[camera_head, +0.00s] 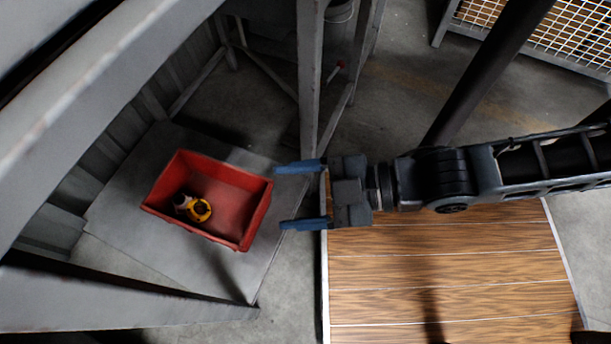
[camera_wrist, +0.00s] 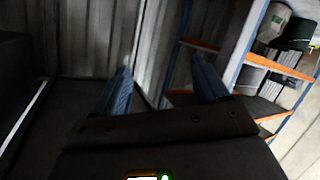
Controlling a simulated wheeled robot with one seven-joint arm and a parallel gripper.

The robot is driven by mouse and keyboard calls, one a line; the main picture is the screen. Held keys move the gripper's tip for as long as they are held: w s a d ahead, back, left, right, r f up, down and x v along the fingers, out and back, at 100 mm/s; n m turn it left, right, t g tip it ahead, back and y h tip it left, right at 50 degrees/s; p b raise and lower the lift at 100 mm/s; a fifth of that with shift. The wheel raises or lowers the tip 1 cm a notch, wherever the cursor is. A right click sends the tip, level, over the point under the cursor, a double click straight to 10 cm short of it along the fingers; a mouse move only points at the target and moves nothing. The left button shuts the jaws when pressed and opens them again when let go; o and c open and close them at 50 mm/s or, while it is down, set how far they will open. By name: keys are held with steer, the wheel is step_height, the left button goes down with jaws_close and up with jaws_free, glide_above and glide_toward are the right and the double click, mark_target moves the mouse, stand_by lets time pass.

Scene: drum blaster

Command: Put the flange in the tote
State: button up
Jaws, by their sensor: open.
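The red tote (camera_head: 249,213) sits on a grey platform at the left in the head view. A yellow ring-shaped piece, which looks like the flange (camera_head: 201,210), lies inside it near the front left, against a small whitish piece (camera_head: 182,203). My gripper (camera_head: 281,197) is open and empty, its blue fingers pointing left. In the picture its fingertips lie just right of the tote's right wall; their height above it is hard to tell. The wrist view shows the two spread fingers (camera_wrist: 161,66) with nothing between them; neither tote nor flange can be made out there.
A wood-plank surface (camera_head: 450,285) lies under my arm. A grey metal post (camera_head: 310,80) stands behind the gripper, and grey beams frame the platform (camera_head: 215,275). The wrist view shows shelving with orange beams (camera_wrist: 275,66) at right.

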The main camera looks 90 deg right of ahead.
steer(key=r+m, duration=0.1)
steer(key=s+r+m, duration=0.1)
steer(key=r+m, duration=0.2)
steer(key=r, duration=0.1)
steer(key=shift+s+a+r+m, duration=0.2)
steer(key=shift+a+m, duration=0.1)
steer(key=shift+m, duration=0.1)
step_height(320, 180, up, 27)
steer(key=p, duration=2.7)
steer(key=shift+r, duration=0.15)
